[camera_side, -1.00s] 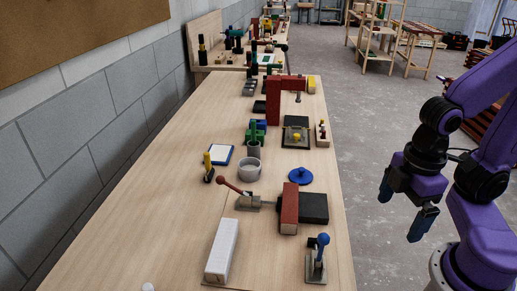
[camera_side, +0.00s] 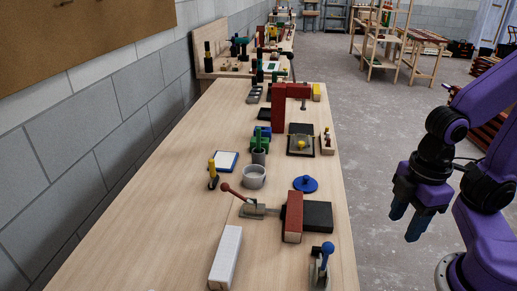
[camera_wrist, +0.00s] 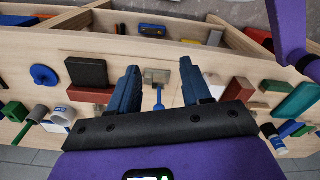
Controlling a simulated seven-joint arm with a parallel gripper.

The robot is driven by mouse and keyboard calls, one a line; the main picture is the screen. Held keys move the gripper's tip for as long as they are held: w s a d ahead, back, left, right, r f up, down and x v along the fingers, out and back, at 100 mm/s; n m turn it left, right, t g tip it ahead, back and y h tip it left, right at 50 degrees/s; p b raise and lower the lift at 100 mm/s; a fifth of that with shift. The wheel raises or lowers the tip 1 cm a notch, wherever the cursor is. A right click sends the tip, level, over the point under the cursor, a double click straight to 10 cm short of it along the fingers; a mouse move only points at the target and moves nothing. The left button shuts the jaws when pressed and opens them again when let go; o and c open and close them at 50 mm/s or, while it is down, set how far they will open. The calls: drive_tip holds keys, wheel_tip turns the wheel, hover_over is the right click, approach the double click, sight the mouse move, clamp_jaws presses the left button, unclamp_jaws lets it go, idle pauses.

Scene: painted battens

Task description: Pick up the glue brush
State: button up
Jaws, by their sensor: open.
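I cannot tell for sure which item is the glue brush. A small upright piece with a yellow top and dark lower part (camera_side: 212,174) stands on the bench's left side in the side view and may be it. A grey round pot (camera_side: 254,177) stands to its right. A grey cup with green items (camera_side: 259,156) stands behind the pot. My gripper (camera_side: 408,216) is open and empty, off the bench's right edge in the side view. In the wrist view its fingers (camera_wrist: 157,78) point at the bench, with a blue-handled clamp (camera_wrist: 158,98) showing between them.
The wooden bench (camera_side: 150,235) has bare room at its left front. A white block (camera_side: 225,256), a red-handled clamp (camera_side: 250,209), a red block (camera_side: 292,216), a black block (camera_side: 318,214) and a blue disc (camera_side: 305,184) lie near the front. A block wall runs along the left.

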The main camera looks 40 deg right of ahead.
drive_tip(key=w+a+r+m, duration=0.2)
drive_tip(key=w+a, duration=0.1)
drive_tip(key=w, duration=0.3)
drive_tip(key=w+a+r+m, duration=0.1)
drive_tip(key=w+a+r, duration=0.15)
drive_tip(key=w, duration=0.35)
wheel_tip(320, 180, up, 4)
drive_tip(key=m+t, duration=0.4)
drive_tip(key=m, duration=0.6)
hover_over(260, 129)
drive_tip(key=s, duration=0.6)
drive_tip(key=x, duration=1.7)
drive_tip(key=shift+w+d, duration=0.3)
drive_tip(key=shift+w, duration=0.1)
clamp_jaws()
